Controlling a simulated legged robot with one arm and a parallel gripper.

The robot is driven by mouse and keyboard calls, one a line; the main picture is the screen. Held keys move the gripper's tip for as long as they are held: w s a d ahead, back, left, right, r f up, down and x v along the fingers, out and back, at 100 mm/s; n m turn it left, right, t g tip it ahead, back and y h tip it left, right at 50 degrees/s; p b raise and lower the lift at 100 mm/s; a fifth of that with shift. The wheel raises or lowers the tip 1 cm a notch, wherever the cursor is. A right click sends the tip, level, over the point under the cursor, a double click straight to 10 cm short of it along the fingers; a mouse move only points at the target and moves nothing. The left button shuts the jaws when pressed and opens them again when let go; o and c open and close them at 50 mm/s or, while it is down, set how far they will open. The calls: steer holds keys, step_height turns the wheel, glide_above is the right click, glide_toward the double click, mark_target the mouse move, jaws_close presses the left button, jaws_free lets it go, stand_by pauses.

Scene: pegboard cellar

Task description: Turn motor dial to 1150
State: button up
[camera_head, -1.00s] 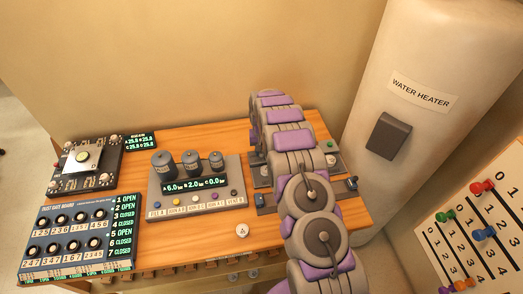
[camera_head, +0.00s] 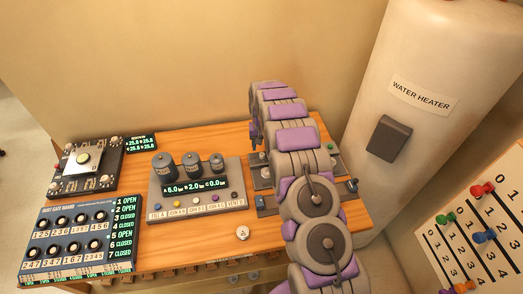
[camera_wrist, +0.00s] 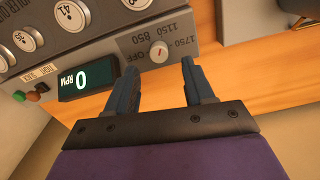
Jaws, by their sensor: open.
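The motor dial (camera_wrist: 158,52) is a small pale knob with a red mark on a grey panel, seen upside down in the wrist view. Labels OFF, 850, 1150 and 1750 are printed around it. I cannot tell exactly which label its mark points at. The RPM display (camera_wrist: 87,79) beside it reads 0. My gripper (camera_wrist: 160,65) is open, its two dark fingers apart on either side of the dial in the picture. Whether they touch it, I cannot tell. In the head view my arm hides the gripper and the dial.
The wooden bench (camera_head: 190,244) also holds a pressure console (camera_head: 196,190) and a gate board (camera_head: 80,241). The water heater (camera_head: 414,110) stands behind right.

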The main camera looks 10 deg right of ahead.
mark_target(262, 154)
step_height(262, 154, up, 13)
steer(key=shift+f, duration=0.2)
stand_by(0.5)
steer(key=s+r+b, duration=0.1)
steer(key=s+r, duration=0.3)
steer(key=s, duration=0.4)
steer(key=s+r+n+g+b, duration=0.1)
steer(key=s+r, duration=0.4)
steer(key=s, duration=0.3)
steer(key=s+r+b, duration=0.1)
steer(key=s+r, duration=0.3)
steer(key=s, duration=0.4)
steer(key=s+f+b, duration=0.2)
steer(key=s+f, duration=0.1)
steer(key=s, duration=2.5)
steer(key=shift+s+a+f+n+g, duration=0.15)
steer(key=shift+s+n+g, duration=0.15)
steer(key=shift+s+g, duration=0.1)
